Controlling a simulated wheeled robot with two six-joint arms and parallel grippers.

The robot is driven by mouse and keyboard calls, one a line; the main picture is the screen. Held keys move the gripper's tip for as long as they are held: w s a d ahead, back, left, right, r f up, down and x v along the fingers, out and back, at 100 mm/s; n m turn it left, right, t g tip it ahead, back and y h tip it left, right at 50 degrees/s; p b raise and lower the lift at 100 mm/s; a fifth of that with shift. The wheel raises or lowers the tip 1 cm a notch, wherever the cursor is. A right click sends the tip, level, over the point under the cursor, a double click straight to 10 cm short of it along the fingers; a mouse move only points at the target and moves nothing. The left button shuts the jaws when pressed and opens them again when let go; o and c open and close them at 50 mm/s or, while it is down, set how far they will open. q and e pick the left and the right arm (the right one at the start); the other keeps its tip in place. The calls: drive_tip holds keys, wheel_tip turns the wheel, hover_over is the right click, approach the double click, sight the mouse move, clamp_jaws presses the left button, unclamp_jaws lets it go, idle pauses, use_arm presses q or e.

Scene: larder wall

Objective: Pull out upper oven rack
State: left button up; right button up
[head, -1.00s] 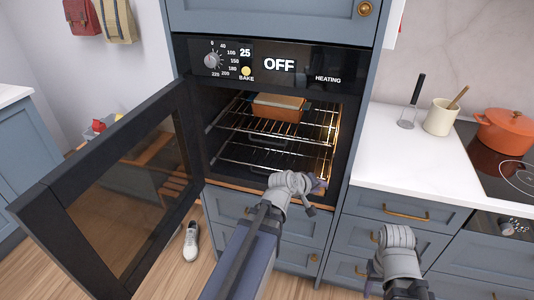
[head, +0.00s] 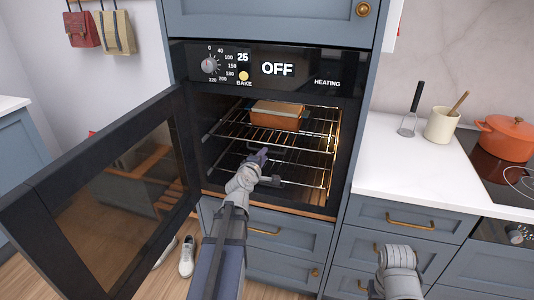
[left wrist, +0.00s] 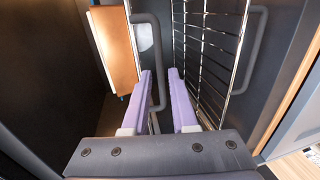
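The upper oven rack (head: 226,134) is a wire shelf inside the open oven, with an orange-brown dish (head: 277,118) on it. A dark loop handle hangs at its front; in the left wrist view this handle (left wrist: 157,55) stands beside the dish (left wrist: 118,50). My left gripper (head: 262,155) is at the oven mouth, just below the upper rack's front. In the left wrist view its two purple fingers (left wrist: 160,72) are open, with the handle bar seen between them; contact is not clear. My right arm shows at the lower right, its fingers not clearly visible.
The lower rack (head: 228,165) sits below, with its own handle (left wrist: 250,50). The oven door (head: 62,195) hangs open at left. Drawers (head: 262,231) lie under the oven. A counter (head: 400,165) stands at right.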

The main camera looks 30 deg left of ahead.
use_arm(q)
drive_tip(key=x, duration=0.4)
drive_tip(key=shift+w+f+b, duration=0.15)
drive_tip(key=shift+w+b, duration=0.2)
drive_tip(key=shift+w, duration=0.05)
clamp_jaws()
drive_tip(key=shift+s, duration=0.1)
idle(0.9)
